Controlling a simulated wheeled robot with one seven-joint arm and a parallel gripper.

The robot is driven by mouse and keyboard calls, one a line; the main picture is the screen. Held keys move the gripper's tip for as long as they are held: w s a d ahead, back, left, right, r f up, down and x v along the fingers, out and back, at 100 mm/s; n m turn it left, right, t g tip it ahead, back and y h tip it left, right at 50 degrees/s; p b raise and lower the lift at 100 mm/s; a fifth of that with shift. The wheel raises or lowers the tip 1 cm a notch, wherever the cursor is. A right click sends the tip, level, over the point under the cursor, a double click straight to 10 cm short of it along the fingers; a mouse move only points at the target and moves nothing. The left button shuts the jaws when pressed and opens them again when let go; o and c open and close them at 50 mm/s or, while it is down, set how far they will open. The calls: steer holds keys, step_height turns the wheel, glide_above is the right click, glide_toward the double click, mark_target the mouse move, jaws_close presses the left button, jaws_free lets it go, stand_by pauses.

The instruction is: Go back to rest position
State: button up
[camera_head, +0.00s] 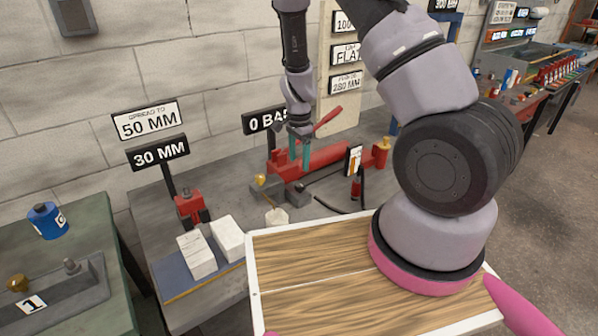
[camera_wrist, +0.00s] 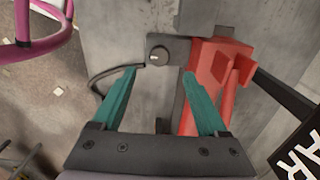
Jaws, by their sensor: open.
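My gripper (camera_head: 299,153) is over the bench, near the red hydraulic pump (camera_head: 325,157). Its two teal fingers are apart with nothing held between them. In the wrist view my gripper (camera_wrist: 158,100) points down at the bench top, and the red pump (camera_wrist: 212,75) lies behind and beside its right finger. A dark block with a round knob (camera_wrist: 160,57) shows beyond the fingertips. Whether a finger touches the pump cannot be told.
Signs reading 30 MM (camera_head: 158,153) and 0 BAR (camera_head: 264,121) stand on the bench. A red spreader (camera_head: 190,207) and white blocks (camera_head: 197,255) sit at the left. A black hose (camera_wrist: 105,76) curves beside the left finger. A green bench (camera_head: 70,280) stands at far left.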

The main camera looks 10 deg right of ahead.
steer(key=shift+r, duration=0.85)
steer(key=s+d+r+n+t+y, duration=0.1)
steer(key=s+r+n+t+y, duration=0.1)
steer(key=r, duration=1.1)
steer(key=s+r+n+t+y, duration=0.1)
steer(key=s+r+n, duration=0.15)
steer(key=r, duration=0.95)
steer(key=s+d+r+n+t, duration=0.2)
steer(key=s+r, duration=0.5)
steer(key=s, duration=0.1)
steer(key=s+d+r+n+t+h, duration=0.1)
steer(key=s+d+r+n+t, duration=0.1)
steer(key=s+r, duration=0.6)
steer(key=shift+s+d+r+n, duration=0.25)
steer(key=shift+s+d+n, duration=0.2)
steer(key=shift+s+d, duration=0.2)
